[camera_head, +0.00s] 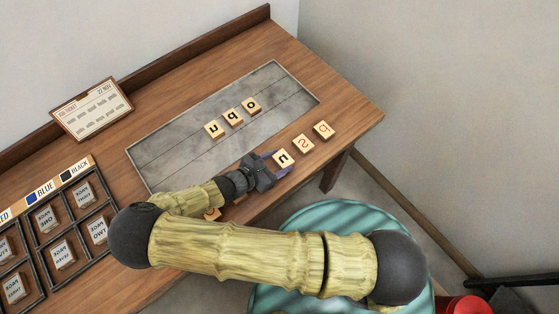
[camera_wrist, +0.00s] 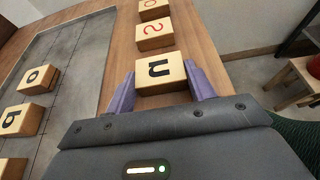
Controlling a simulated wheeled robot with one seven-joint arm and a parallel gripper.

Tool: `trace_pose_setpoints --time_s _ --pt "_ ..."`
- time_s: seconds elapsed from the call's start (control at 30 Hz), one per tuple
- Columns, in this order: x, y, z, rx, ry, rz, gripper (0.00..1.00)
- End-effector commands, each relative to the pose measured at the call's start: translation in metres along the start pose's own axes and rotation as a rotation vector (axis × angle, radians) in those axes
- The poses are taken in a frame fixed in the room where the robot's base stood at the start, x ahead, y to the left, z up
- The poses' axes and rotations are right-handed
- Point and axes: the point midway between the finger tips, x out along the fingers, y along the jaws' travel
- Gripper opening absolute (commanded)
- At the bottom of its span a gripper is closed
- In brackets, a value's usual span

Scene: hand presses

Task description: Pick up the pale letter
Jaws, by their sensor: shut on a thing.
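Another block (camera_head: 212,214) is mostly hidden by my arm.
Several black-lettered blocks (camera_head: 232,117) stand on the grey slab (camera_head: 285,85). A rack of labelled blocks (camera_head: 63,250) is at the left, and a card (camera_head: 91,108) leans at the back. A teal round seat (camera_head: 320,210) is by the front edge. The slab's left part is bare.

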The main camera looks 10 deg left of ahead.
Motion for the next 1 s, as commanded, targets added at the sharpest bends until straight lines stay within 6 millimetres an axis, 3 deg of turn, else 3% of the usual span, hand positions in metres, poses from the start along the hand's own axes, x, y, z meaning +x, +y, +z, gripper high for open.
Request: trace_pose_setpoints --time_s 0.17,0.6,1.0 --pt "-0.007 0.0 0.015 0.003 0.001 0.0 0.32" --pt "-0.033 0.0 0.079 0.002 0.002 0.0 0.32" --pt "-0.037 0.0 0.09 0.0 -0.001 0.0 0.32"
